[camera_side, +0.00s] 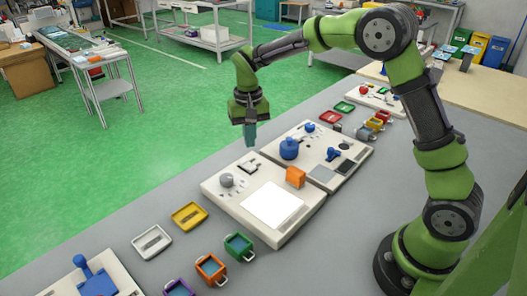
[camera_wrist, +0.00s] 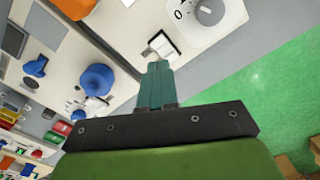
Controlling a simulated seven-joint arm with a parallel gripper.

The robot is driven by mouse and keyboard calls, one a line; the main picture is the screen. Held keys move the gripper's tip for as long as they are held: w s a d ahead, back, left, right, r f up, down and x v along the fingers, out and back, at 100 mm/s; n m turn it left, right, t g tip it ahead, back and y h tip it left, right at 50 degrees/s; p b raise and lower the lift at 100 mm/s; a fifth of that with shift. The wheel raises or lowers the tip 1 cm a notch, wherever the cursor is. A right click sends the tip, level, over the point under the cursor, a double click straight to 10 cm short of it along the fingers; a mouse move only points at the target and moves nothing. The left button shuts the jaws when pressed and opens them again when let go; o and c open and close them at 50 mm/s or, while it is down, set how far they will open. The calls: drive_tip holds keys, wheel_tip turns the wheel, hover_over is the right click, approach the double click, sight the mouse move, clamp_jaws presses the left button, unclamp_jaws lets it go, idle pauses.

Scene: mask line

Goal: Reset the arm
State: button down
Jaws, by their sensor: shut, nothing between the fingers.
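My gripper (camera_side: 250,136) hangs above the far edge of the white panels on the grey bench, its teal fingers pointing down. In the wrist view the fingers (camera_wrist: 155,72) are together with nothing between them. They are apart from everything below. The near white panel (camera_side: 233,205) carries a grey knob (camera_side: 227,180), a small black-and-white part (camera_side: 248,167), a bright white square (camera_side: 273,203) and an orange block (camera_side: 295,177). The second panel (camera_side: 365,152) carries a blue round knob (camera_side: 289,148) and a blue lever (camera_side: 334,154).
Coloured trays stand on the bench: yellow (camera_side: 189,216), white (camera_side: 152,242), orange (camera_side: 211,268) and green (camera_side: 239,246). A panel with a blue handle (camera_side: 93,277) is at the front left. More small containers (camera_side: 376,123) sit at the back right. Bare bench (camera_side: 345,230) lies before my base.

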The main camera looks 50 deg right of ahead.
drive_tip(key=shift+s+f, duration=0.1)
drive_tip(key=shift+f, duration=0.2)
drive_tip(key=s+r+t, duration=0.2)
drive_tip(key=s+r, duration=0.2)
drive_tip(key=s, duration=0.3)
drive_tip(key=s+a+r+n+t+y, duration=0.1)
drive_tip(key=s+r, duration=0.3)
drive_tip(key=s, duration=0.4)
drive_tip(key=s+r+n+t+y, duration=0.1)
drive_tip(key=s+r+t, duration=0.3)
drive_tip(key=s, duration=0.4)
drive_tip(key=shift+s+a+r, duration=0.25)
drive_tip(key=shift+a+r, duration=0.15)
drive_tip(key=shift+r, duration=0.1)
